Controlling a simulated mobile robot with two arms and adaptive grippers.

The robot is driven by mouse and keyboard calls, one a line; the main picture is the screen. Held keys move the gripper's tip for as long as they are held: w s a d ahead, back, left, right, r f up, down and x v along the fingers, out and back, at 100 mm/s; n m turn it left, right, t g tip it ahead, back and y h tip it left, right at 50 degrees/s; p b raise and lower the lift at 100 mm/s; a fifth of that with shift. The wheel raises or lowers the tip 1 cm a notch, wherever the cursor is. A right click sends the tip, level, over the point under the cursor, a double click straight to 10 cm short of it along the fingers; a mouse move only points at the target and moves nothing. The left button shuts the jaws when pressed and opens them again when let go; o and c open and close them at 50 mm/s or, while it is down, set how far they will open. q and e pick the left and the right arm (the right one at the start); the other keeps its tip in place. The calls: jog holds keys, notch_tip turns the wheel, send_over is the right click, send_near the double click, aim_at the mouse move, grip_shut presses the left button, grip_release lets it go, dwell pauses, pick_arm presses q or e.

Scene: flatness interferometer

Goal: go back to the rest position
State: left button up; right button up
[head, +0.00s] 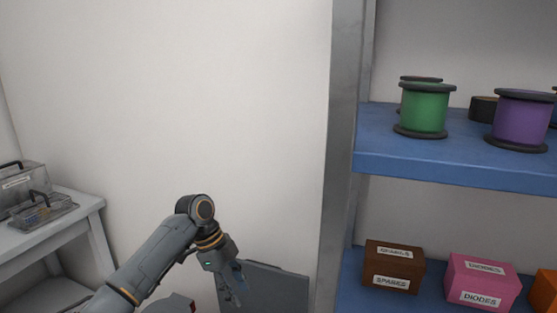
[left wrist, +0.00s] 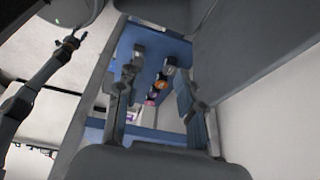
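My left gripper (head: 234,288) hangs down from its bent wrist at the lower middle of the head view, in front of the white wall and left of the shelf post. In the left wrist view its two fingers (left wrist: 154,62) stand apart with nothing between them, so it is open and empty. The blue shelving shows behind them. Another dark arm, which looks like my right one, shows at the left of the left wrist view; its gripper (left wrist: 72,42) is too small to read. The right gripper is not in the head view.
A shelf unit (head: 343,150) stands at right, with green (head: 424,108) and purple (head: 521,119) spools above brown (head: 393,267) and pink (head: 481,280) boxes. A grey table (head: 75,215) with cases is at left. A dark grey panel (head: 277,290) is behind my gripper.

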pick_arm(q)
jog(key=s+d+f+n+t, duration=0.25)
jog(key=s+f+n, duration=0.45)
jog(key=s+f, duration=1)
jog(key=s+a+r+n+t+y, duration=0.1)
jog(key=s+a+n+y, duration=0.1)
jog(key=s+a+n, duration=0.6)
jog(key=s+a+n+t+y, duration=0.15)
jog(key=s+a+n, duration=0.3)
jog(key=s, duration=0.65)
notch_tip(320, 180, down, 23)
jog(key=g+p, duration=0.2)
jog(key=s+a+f+p, duration=0.1)
jog(key=s+f, duration=0.6)
jog(key=s, duration=0.2)
jog(key=s+a+f+g, duration=0.1)
jog(key=s+a+f, duration=0.1)
jog(key=s+f, duration=0.6)
jog(key=shift+s+a+f+y+p, duration=0.3)
jog(key=shift+s+y+p, duration=0.05)
jog(key=shift+s, duration=0.1)
jog(key=shift+m, duration=0.25)
